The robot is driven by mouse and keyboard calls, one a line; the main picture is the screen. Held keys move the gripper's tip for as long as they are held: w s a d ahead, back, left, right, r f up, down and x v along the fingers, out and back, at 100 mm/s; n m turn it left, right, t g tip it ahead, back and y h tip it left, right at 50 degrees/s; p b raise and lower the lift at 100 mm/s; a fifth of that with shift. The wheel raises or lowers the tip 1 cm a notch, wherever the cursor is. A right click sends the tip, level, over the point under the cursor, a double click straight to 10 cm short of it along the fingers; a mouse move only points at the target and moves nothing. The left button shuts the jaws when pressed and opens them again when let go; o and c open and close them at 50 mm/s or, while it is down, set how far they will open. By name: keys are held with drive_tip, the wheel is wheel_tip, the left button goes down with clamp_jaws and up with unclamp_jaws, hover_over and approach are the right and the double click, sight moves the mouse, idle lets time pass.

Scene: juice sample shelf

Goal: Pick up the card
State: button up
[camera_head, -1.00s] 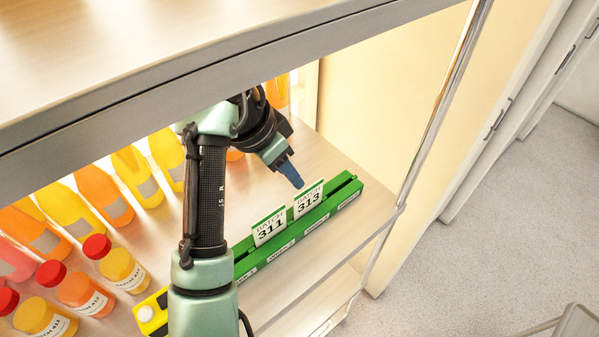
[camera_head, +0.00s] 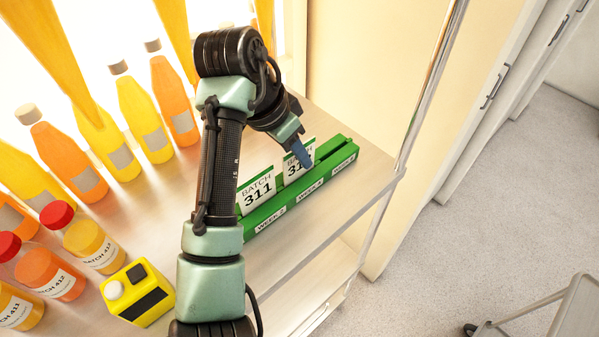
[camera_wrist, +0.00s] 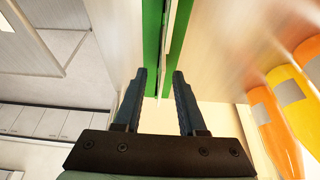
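Two white cards with green top bands stand upright in a green slotted holder (camera_head: 336,158). The BATCH 311 card (camera_head: 257,196) is on the left. The second card (camera_head: 292,169) is to its right, with its last digit covered by my gripper (camera_head: 303,160). In the wrist view my gripper (camera_wrist: 159,76) is open, with its two fingers apart and nothing held. The thin edge of a card (camera_wrist: 159,52) shows just beyond and between the fingertips, in line with the holder's slot (camera_wrist: 178,45). I cannot tell whether a finger touches the card.
Orange and yellow bottles (camera_head: 144,118) stand along the shelf's back left. Red-capped bottles (camera_head: 88,242) and a yellow box with buttons (camera_head: 138,293) are at front left. A metal post (camera_head: 432,90) stands right of the holder.

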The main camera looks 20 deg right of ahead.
sight(299, 168)
drive_tip(key=b+x, duration=0.1)
drive_tip(key=x, duration=0.2)
drive_tip(key=shift+w+b, duration=0.1)
drive_tip(key=shift+b, duration=0.25)
drive_tip(key=shift+r, duration=0.1)
clamp_jaws()
